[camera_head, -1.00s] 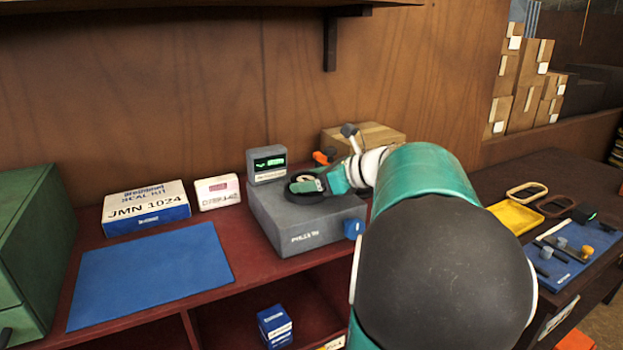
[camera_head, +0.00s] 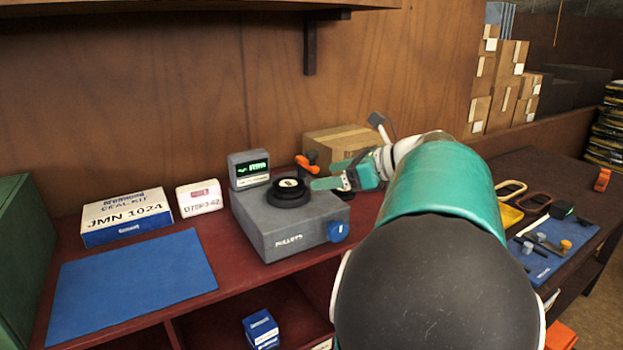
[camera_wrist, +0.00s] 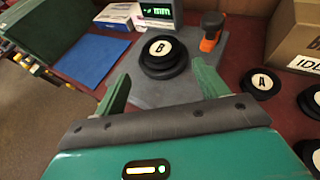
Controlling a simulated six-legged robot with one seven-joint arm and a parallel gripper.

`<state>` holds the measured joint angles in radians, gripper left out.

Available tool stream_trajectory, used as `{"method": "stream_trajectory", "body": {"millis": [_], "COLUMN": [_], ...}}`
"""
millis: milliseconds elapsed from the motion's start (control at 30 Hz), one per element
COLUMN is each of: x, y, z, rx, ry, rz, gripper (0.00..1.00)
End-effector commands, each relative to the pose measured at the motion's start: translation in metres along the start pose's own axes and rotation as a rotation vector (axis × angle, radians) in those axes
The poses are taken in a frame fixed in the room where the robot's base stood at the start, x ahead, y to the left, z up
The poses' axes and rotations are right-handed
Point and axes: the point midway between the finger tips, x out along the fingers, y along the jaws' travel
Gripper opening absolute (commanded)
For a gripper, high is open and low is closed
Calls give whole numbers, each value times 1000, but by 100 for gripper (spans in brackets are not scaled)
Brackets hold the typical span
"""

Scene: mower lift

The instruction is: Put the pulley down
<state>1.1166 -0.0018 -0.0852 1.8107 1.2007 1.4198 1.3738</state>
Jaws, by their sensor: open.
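The black pulley (camera_head: 288,191), with a white round label, sits on top of the grey machine (camera_head: 290,240). In the wrist view the pulley (camera_wrist: 163,56) shows the letter B and lies beyond my fingertips. My gripper (camera_head: 332,178) is just to its right in the head view, apart from it. In the wrist view my gripper (camera_wrist: 160,90) has its two green fingers spread wide with nothing between them.
An orange-topped tool (camera_wrist: 211,32) stands beside the pulley. Another black disc, marked A (camera_wrist: 262,82), lies on the red bench. A cardboard box (camera_head: 347,145) stands behind my gripper. A blue mat (camera_head: 130,282) is bare at the left.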

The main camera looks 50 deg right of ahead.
Motion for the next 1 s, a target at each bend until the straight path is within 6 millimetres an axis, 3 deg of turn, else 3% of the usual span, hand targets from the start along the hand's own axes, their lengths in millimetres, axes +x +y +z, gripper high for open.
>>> {"method": "stream_trajectory", "body": {"millis": [233, 367, 467, 567, 700, 800, 1000], "x": [-19, -18, -7, 21, 64, 86, 102], "y": [0, 1, 14, 47, 119, 174, 266], "z": [0, 0, 1, 0, -12, -27, -67], "rx": [-1, -4, -53, -193, -533, -832, -1493], "ry": [0, 2, 29, 99, 232, 315, 406], "rz": [0, 2, 25, 86, 226, 349, 603], "gripper": [73, 73, 73, 73, 73, 73, 73]}}
